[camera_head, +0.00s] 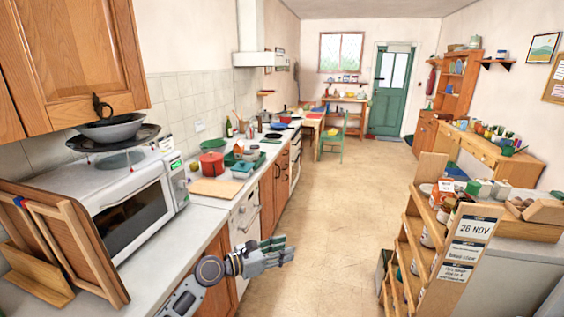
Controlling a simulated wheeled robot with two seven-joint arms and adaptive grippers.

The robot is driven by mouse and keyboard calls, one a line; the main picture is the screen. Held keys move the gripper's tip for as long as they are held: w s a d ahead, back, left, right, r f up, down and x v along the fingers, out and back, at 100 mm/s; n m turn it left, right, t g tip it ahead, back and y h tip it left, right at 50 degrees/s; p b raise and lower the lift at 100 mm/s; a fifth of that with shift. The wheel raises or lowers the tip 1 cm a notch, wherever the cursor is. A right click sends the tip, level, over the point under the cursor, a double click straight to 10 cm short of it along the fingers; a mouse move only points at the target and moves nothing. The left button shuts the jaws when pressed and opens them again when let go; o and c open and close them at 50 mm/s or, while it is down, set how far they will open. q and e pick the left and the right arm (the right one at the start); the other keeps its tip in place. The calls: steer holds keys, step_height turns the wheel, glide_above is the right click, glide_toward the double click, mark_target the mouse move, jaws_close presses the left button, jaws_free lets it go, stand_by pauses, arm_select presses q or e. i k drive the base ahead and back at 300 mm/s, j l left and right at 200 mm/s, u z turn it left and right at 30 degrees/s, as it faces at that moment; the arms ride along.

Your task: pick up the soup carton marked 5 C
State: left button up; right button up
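I cannot make out a soup carton marked 5 C; no such marking is readable. Small boxes or cartons stand on top of the wooden rack at the right, among them an orange and white one (441,192) and green and white ones (480,187). I cannot tell whether any is the soup carton. My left gripper (289,251) is in front of the left counter, over the floor, well left of the rack. It looks empty, but I cannot tell how far its fingers are apart. My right gripper is out of view.
The wooden rack (467,245) carries cans and a "26 NOV" sign. The left counter (180,238) holds a microwave (133,205), a red pot (212,164) and a cutting board (213,187). Open floor (335,200) runs between them to a green door (391,95).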

mark_target(239, 148)
steer(key=i, duration=1.6)
steer(key=i+l+u, duration=0.1)
steer(key=i, duration=0.3)
steer(key=i+l, duration=0.1)
steer(key=i, duration=0.3)
steer(key=i+l+u, duration=0.15)
steer(key=i+u, duration=0.3)
steer(key=i+l+u, duration=0.9)
steer(key=i, duration=0.05)
